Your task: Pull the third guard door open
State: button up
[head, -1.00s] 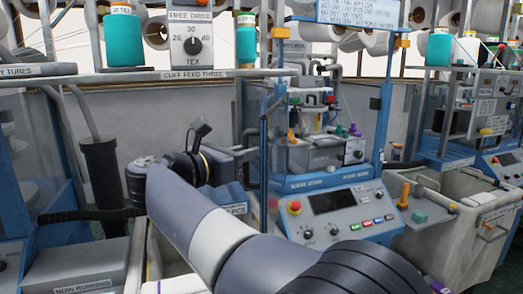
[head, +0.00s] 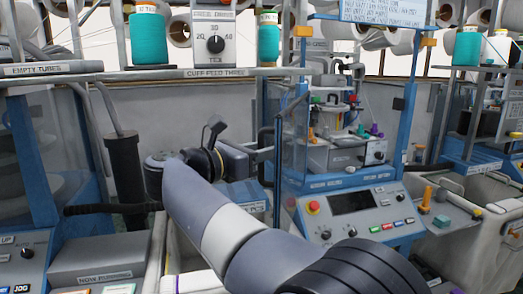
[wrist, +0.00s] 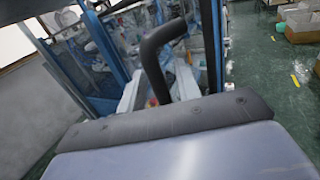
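The third machine's guard door (head: 291,140) is a clear panel with blue edging, seen nearly edge-on at the left of the machine in the head view. It seems to stand a little out from the blue post (head: 302,110). My gripper (head: 262,155) is beside its near edge, pointing right. In the wrist view, a dark bent bar handle (wrist: 158,58) rises just beyond my gripper's broad grey body. The fingertips are hidden there and too small to read in the head view, so I cannot tell whether they are closed on the handle.
A control panel (head: 352,208) with a red stop button juts out below the machine. A pale bin (head: 490,235) stands at its right. Another machine's clear guard (head: 62,170) is at the left. Green floor (wrist: 270,75) lies open at the right in the wrist view.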

jog(key=shift+a, duration=0.1)
jog(key=b+v, duration=0.2)
jog(key=v, duration=0.8)
jog(key=shift+s+a+b, duration=0.2)
jog(key=shift+s+b, duration=0.1)
jog(key=p+x, duration=0.2)
jog(key=x, duration=0.8)
jog(key=shift+w+d+p, duration=0.25)
jog(key=shift+p, duration=0.1)
jog(key=shift+d, duration=0.15)
jog(key=shift+d, duration=0.1)
